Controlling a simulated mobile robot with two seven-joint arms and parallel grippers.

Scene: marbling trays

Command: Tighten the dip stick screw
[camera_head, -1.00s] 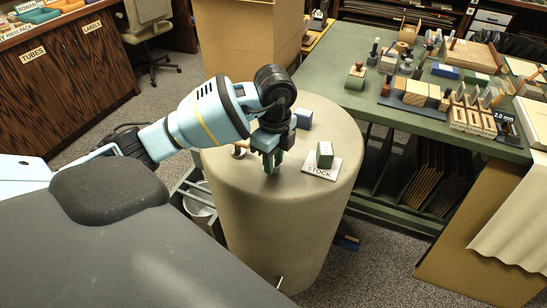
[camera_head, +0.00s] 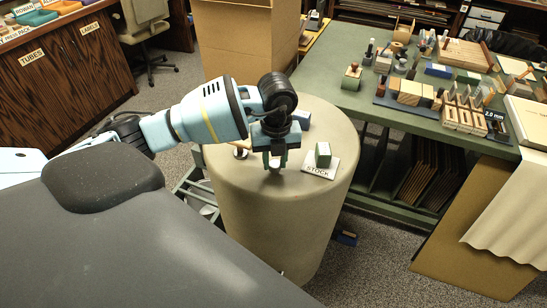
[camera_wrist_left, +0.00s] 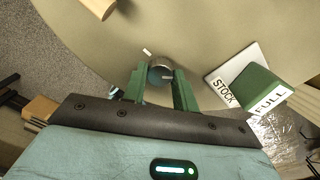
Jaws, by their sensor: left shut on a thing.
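The dip stick screw is a round grey metal head (camera_wrist_left: 160,70) on top of the beige drum (camera_wrist_left: 215,35), seen in the left wrist view. A pale line shows on the head, and a short white mark (camera_wrist_left: 147,52) lies on the drum just beside it. My left gripper (camera_wrist_left: 160,78) has its two green fingers on either side of the head, shut on it. In the head view my left gripper (camera_head: 275,163) points down at the drum top (camera_head: 300,200), and the screw is mostly hidden between the fingers. My right gripper is not in view.
A green block labelled FULL (camera_wrist_left: 257,92) stands on a white STOCK card (camera_head: 318,173), right of the gripper. A blue-grey block (camera_head: 303,118) and a small wooden piece (camera_head: 240,152) are also on the drum. A green table (camera_head: 335,75) with tools stands at right.

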